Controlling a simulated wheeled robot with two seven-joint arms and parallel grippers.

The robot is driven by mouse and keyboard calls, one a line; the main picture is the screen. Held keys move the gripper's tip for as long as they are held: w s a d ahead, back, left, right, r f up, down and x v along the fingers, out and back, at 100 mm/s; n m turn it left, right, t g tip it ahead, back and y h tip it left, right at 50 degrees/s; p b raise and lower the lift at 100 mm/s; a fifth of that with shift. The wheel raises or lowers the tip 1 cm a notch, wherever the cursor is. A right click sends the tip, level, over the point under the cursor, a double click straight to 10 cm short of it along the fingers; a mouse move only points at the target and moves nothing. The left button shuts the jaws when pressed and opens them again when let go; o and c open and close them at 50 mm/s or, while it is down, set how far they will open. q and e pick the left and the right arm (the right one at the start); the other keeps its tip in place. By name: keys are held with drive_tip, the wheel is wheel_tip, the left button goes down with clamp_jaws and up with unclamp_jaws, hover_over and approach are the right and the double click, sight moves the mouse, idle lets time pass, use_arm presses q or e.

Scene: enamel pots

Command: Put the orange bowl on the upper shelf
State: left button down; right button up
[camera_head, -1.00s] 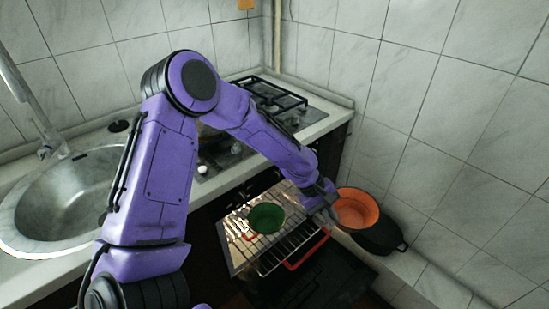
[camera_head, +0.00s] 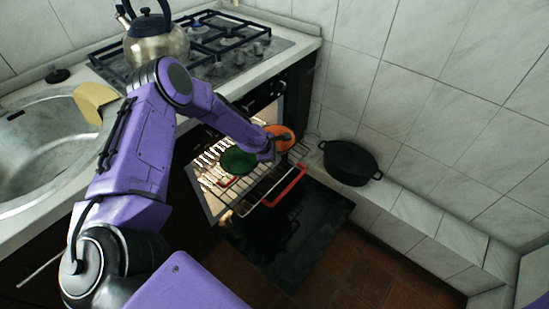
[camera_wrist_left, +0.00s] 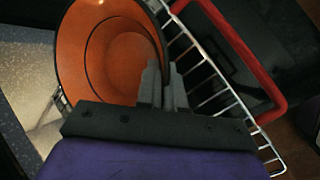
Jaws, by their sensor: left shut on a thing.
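The orange bowl (camera_head: 281,135) is in my left gripper (camera_head: 268,151), at the right part of the open oven. In the left wrist view the orange bowl (camera_wrist_left: 112,50) fills the upper left, and my left gripper's fingers (camera_wrist_left: 163,88) are shut on its rim. A wire oven shelf (camera_head: 262,188) is pulled partly out; it also shows in the left wrist view (camera_wrist_left: 198,65). A green bowl (camera_head: 238,161) sits on the shelf, left of the orange one. I cannot tell whether the orange bowl touches the shelf. My right gripper is not in view.
A red-edged piece (camera_head: 291,187) lies by the shelf's front right. The dark oven door (camera_head: 290,235) hangs open below. A black pot (camera_head: 349,163) stands on the tiled ledge to the right.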

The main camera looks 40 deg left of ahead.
use_arm(q)
drive_tip(key=f, duration=0.1)
drive_tip(key=w+f, duration=0.1)
drive_tip(key=f, duration=0.1)
drive_tip(key=f+b, duration=0.1)
drive_tip(key=f, duration=0.1)
drive_tip(key=shift+w+a+f, duration=0.15)
drive_tip(key=shift+w+a, duration=0.25)
drive_tip(key=c, duration=1.2)
unclamp_jaws()
drive_tip(key=shift+c, duration=0.2)
